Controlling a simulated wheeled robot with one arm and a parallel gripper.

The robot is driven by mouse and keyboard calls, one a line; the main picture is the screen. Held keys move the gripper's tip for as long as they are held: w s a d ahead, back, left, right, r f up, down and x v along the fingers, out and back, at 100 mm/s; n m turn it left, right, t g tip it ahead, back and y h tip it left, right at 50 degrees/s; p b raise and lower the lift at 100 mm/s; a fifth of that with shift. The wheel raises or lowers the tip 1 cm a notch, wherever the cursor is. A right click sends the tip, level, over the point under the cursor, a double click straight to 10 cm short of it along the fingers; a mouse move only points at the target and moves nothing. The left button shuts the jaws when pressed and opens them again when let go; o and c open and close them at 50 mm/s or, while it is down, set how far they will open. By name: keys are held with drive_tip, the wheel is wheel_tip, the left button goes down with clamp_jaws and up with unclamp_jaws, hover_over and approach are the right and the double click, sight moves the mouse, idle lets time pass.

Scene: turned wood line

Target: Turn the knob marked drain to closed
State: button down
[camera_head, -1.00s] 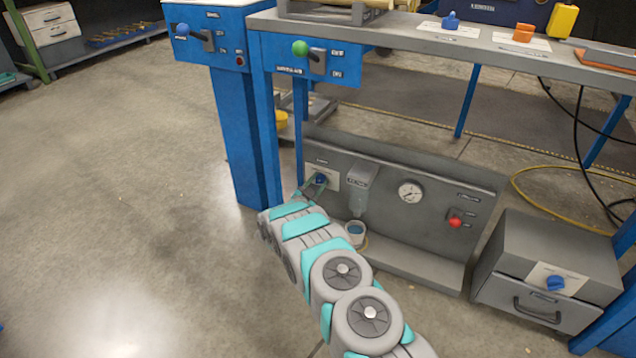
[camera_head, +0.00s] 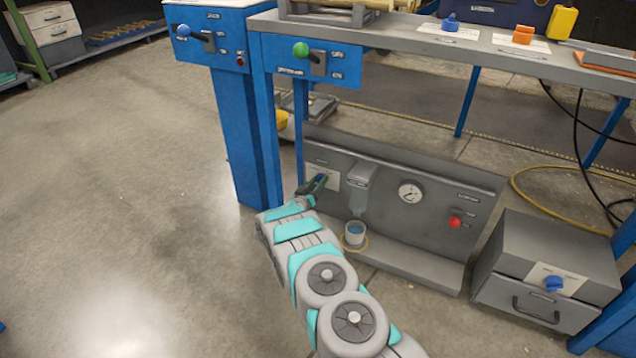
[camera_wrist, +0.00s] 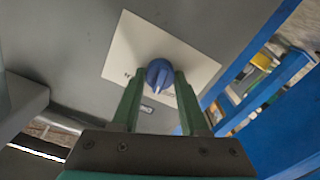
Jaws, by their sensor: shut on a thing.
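A blue knob (camera_wrist: 160,74) with a pale pointer line sits on a white label plate (camera_wrist: 129,48) on the grey panel. In the wrist view my gripper (camera_wrist: 160,82) has its two green fingers on either side of the knob, shut on it. The plate's lettering is partly covered by the fingers and too small to read. In the head view the white plate (camera_head: 331,178) shows at the panel's left end, and my gripper (camera_head: 316,184) reaches it, hiding most of the knob.
A filter bowl (camera_head: 359,188) hangs just right of the knob, above a small cup (camera_head: 354,234). A gauge (camera_head: 411,192) and a red button (camera_head: 454,222) are further right. A blue post (camera_head: 248,140) stands close on the left. The bench (camera_head: 440,46) overhangs the panel.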

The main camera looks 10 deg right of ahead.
drive_tip(key=n, duration=0.7)
drive_tip(key=shift+a, duration=0.1)
idle(0.5)
drive_tip(key=shift+c, duration=2.1)
unclamp_jaws()
drive_tip(key=v, duration=0.7)
drive_tip(key=shift+s+a+p, duration=0.2)
drive_tip(key=shift+s+p, duration=0.05)
drive_tip(key=shift+p, duration=0.05)
drive_tip(key=shift+f, duration=0.1)
